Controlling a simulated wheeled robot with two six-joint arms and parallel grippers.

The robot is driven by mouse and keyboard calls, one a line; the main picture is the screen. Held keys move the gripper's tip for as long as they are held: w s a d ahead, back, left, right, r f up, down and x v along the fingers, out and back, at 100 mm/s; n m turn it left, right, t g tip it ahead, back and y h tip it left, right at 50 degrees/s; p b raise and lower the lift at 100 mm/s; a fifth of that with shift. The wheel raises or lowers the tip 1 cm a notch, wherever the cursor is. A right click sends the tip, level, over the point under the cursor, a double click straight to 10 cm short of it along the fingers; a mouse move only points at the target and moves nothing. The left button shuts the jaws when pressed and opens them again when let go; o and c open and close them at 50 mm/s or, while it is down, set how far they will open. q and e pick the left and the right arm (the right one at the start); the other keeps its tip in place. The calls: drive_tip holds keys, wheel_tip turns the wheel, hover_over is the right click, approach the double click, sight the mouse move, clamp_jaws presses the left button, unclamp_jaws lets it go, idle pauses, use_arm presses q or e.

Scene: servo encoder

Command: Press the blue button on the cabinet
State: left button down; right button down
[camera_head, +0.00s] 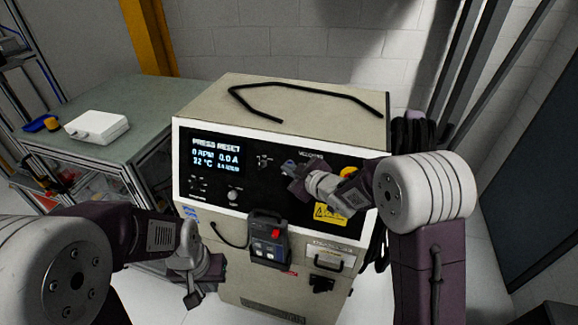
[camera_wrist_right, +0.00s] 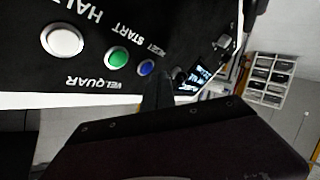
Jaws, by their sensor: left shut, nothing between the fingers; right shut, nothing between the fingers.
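The beige cabinet (camera_head: 205,103) has a black front panel with a lit screen (camera_head: 215,155) reading "PRESS RESET". In the right wrist view the small blue button (camera_wrist_right: 146,68) sits on the panel beside a green button (camera_wrist_right: 117,58). My right gripper (camera_head: 290,170) is shut and empty, its tip close in front of the panel. In the right wrist view its dark fingers (camera_wrist_right: 160,88) are just beside the blue button; I cannot tell whether they touch it. In the head view the gripper largely covers the button area. My left gripper (camera_head: 203,277) is shut and empty, low before the cabinet's left side.
A white button (camera_wrist_right: 62,40) sits beyond the green one. A handheld unit with a red switch (camera_head: 269,238) hangs on the cabinet front. A black cable (camera_head: 262,88) lies on top. A green-topped bench (camera_head: 110,95) with a white box (camera_head: 97,126) stands left.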

drive_tip(key=shift+w+d+f, duration=0.15)
drive_tip(key=shift+w+f, duration=0.05)
drive_tip(key=shift+w, duration=0.2)
idle(0.4)
drive_tip(key=shift+s+r, duration=0.2)
drive_tip(key=shift+s, duration=0.25)
drive_tip(key=s+a+r+b, duration=0.1)
drive_tip(key=s+a+r, duration=0.1)
drive_tip(key=s, duration=0.3)
drive_tip(key=shift+r, duration=0.3)
